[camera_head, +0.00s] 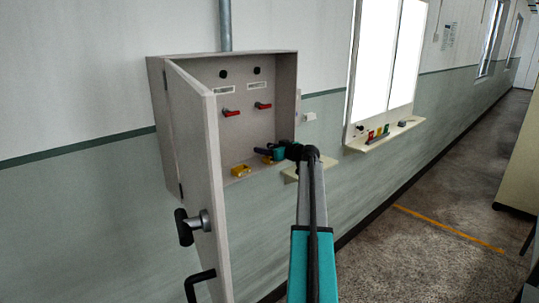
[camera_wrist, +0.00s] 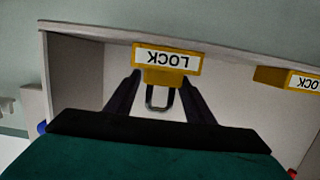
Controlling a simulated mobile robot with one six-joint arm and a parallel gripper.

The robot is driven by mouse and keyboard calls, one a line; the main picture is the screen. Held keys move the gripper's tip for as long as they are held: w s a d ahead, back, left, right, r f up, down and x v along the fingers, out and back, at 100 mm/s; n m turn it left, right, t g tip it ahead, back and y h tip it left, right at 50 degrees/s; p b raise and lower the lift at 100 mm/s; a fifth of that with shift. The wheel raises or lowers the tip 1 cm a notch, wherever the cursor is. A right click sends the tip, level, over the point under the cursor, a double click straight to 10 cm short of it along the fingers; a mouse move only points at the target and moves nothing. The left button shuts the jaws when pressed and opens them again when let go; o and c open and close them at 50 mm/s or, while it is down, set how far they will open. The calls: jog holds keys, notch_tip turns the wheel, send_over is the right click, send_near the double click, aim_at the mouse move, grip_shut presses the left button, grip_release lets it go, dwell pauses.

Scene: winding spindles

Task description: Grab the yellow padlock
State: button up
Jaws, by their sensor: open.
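A yellow padlock (camera_wrist: 167,60) with a white LOCK label, upside down in the wrist view, sits on the cabinet floor. Its grey shackle (camera_wrist: 158,100) points toward my gripper. My gripper (camera_wrist: 160,79) is open, with one dark finger on each side of the shackle. Gaps show between the fingers and the shackle. A second yellow padlock (camera_wrist: 285,77) is at the right edge, apart from the fingers. In the head view, one yellow padlock (camera_head: 240,170) lies left of my gripper (camera_head: 260,151), and another (camera_head: 268,159) is partly hidden by it.
The grey wall cabinet (camera_head: 228,66) surrounds the padlocks. Its door (camera_head: 205,170) hangs open at the left. Two red handles (camera_head: 231,113) (camera_head: 263,105) are on the back panel above. A shelf (camera_head: 375,142) with small coloured items is at the right.

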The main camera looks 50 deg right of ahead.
jog(key=shift+w+d+f, duration=0.1)
jog(key=shift+w, duration=0.2)
dwell(0.4)
jog(key=c, duration=1.1)
jog(key=shift+c, duration=0.2)
jog(key=shift+r+b, duration=1.05)
jog(key=shift+r, duration=0.65)
jog(key=s+a+b, duration=0.2)
jog(key=s+a, duration=0.2)
jog(key=s, duration=0.3)
jog(key=s+a+r+b, duration=0.1)
jog(key=s+a+b, duration=0.2)
jog(key=s, duration=0.3)
jog(key=shift+s+a+r, duration=0.3)
jog(key=shift+s+a, duration=0.05)
jog(key=shift+a, duration=0.4)
